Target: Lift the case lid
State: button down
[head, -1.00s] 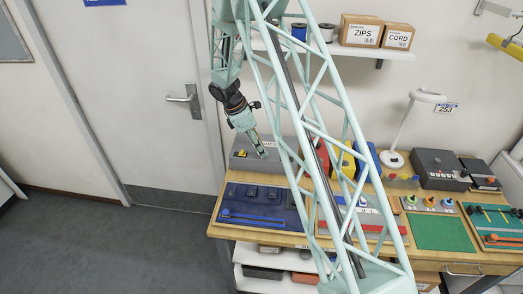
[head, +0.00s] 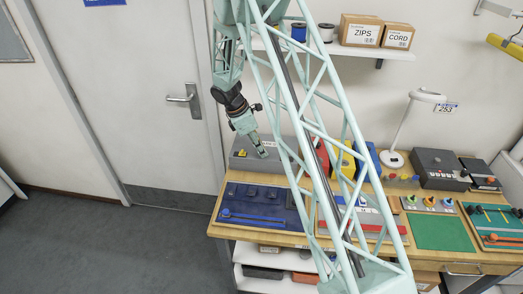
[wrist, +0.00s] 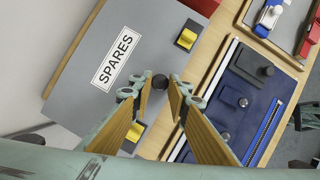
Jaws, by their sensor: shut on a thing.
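The grey case (head: 245,146) stands at the left back of the workbench, and its lid looks closed. In the wrist view the grey lid (wrist: 145,45) bears a white SPARES label (wrist: 117,60). Two yellow latches (wrist: 186,38) (wrist: 134,132) sit along the case's front edge. A small dark round knob (wrist: 159,81) lies between them near that edge. My gripper (wrist: 160,88) is shut on the knob, with one wood-coloured finger pad on each side. In the head view my gripper (head: 262,151) reaches down to the case front; the knob is too small to make out there.
A blue tray (head: 235,218) with dark blocks and a blue rod lies just in front of the case. Red, yellow and blue bins (head: 343,160) stand to its right, partly behind my arm. A shelf (head: 345,50) with boxes hangs above.

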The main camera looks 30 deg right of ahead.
jog(key=w+d+r+p, duration=0.2)
jog(key=w+r, duration=0.1)
jog(key=r, duration=0.3)
jog(key=shift+w+d+p, duration=0.25)
jog(key=shift+w+p, duration=0.05)
jog(key=c, duration=2.9)
grip_release()
jog(key=o, duration=0.4)
jog(key=shift+w+f, duration=0.15)
jog(key=shift+f, duration=0.05)
jog(key=shift+d+r, duration=0.1)
jog(key=shift+r, duration=0.15)
jog(key=s+v, duration=0.1)
jog(key=v, duration=1)
jog(key=shift+w+a+r, duration=0.25)
jog(key=shift+w+r, duration=0.05)
jog(key=shift+w, duration=0.1)
